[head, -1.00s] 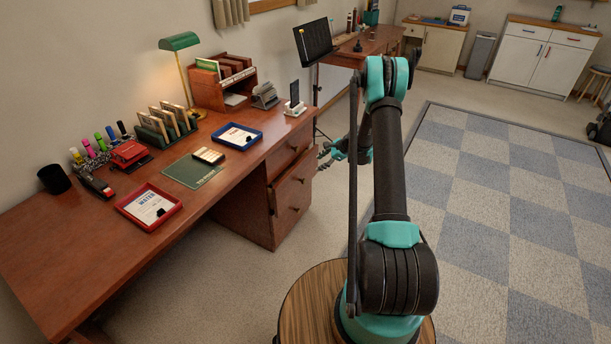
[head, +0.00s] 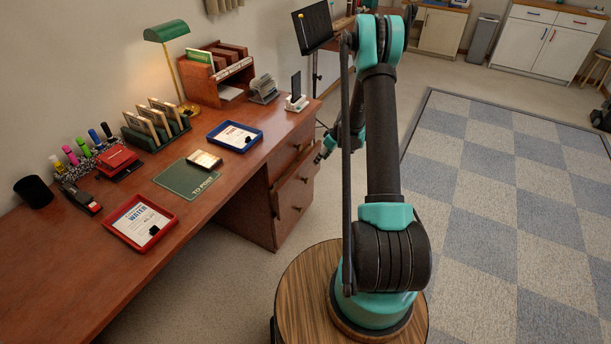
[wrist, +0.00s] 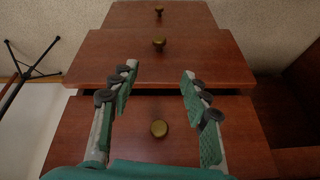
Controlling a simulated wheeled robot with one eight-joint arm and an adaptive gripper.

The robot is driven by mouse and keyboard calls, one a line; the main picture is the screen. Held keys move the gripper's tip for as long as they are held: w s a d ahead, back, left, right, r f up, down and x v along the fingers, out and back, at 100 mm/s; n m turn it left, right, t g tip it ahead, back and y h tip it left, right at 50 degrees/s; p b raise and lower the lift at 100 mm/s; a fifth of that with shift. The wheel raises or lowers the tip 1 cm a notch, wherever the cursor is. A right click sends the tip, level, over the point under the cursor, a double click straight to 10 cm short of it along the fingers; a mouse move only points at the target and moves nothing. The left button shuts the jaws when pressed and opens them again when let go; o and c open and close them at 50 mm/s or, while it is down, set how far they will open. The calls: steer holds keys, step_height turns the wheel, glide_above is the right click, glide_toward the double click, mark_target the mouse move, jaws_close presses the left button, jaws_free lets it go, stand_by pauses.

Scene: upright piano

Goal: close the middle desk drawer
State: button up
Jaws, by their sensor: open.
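The middle desk drawer (head: 295,192) is pulled partly out of the wooden desk's drawer stack, its front standing proud of the drawer above. The wrist view is upside down: the middle drawer (wrist: 158,62) is in the centre, the top drawer (wrist: 158,150) is below it and the bottom drawer (wrist: 185,14) is at the upper edge. A dark gap shows behind the middle drawer's edge. Each front has a brass knob. My gripper (wrist: 160,68) is open and empty, its fingers apart in front of the drawers. In the head view my gripper (head: 321,156) is beside the drawer fronts, partly hidden by my arm.
The desktop (head: 60,260) holds a red tray (head: 141,222), a blue tray (head: 235,136), a lamp (head: 167,32) and stationery. A music stand (head: 313,27) stands past the desk's far end. Open floor and a checkered rug (head: 510,200) lie to the right.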

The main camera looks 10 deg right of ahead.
steer(key=n, duration=0.2)
glide_toward(308, 179)
steer(key=x, duration=0.9)
steer(key=shift+a+f, duration=0.15)
steer(key=shift+f, duration=0.15)
steer(key=shift+c, duration=0.6)
jaws_close()
